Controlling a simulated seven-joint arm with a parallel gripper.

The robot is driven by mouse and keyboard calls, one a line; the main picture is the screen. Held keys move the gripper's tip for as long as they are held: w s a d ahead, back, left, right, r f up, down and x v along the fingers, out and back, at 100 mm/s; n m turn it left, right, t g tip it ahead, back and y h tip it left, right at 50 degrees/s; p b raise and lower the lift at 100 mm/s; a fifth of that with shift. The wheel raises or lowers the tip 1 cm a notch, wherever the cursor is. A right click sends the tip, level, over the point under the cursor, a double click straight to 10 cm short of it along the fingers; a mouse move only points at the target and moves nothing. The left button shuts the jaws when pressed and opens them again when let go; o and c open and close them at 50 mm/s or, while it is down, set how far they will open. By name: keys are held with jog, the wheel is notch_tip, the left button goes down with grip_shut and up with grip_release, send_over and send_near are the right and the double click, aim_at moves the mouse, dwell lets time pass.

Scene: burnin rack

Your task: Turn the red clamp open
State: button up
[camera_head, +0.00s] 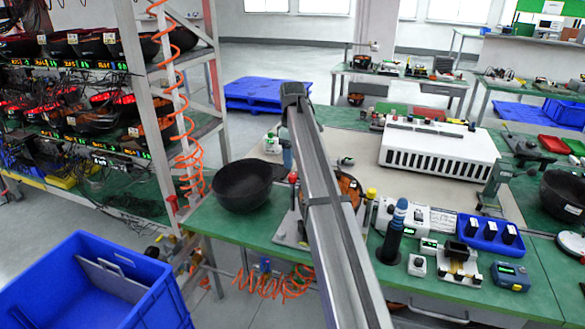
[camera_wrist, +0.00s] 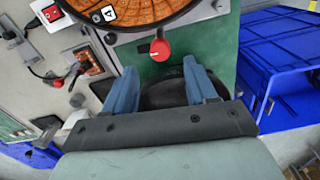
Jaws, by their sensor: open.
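The red clamp (camera_wrist: 160,49) shows in the wrist view as a round red knob with a handle, at the edge of an orange-patterned round unit (camera_wrist: 125,12). In the head view the red clamp (camera_head: 293,177) stands at the left side of the same unit (camera_head: 348,190), which my arm partly covers. My gripper (camera_wrist: 160,68) has two blue fingers spread apart. The knob lies just beyond the fingertips, roughly centred between them, and nothing is held. In the head view one blue finger (camera_head: 287,156) shows above the knob; the rest of the gripper is hidden.
A black bowl (camera_head: 242,186) stands on the green bench left of the clamp. A yellow knob (camera_head: 371,193) is on the unit's right. A blue bin (camera_head: 88,285) stands at lower left, beside the rack. A white vented box (camera_head: 440,150) stands farther back.

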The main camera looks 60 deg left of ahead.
aim_at(292, 175)
notch_tip(292, 175, up, 8)
dwell(0.4)
dwell(0.4)
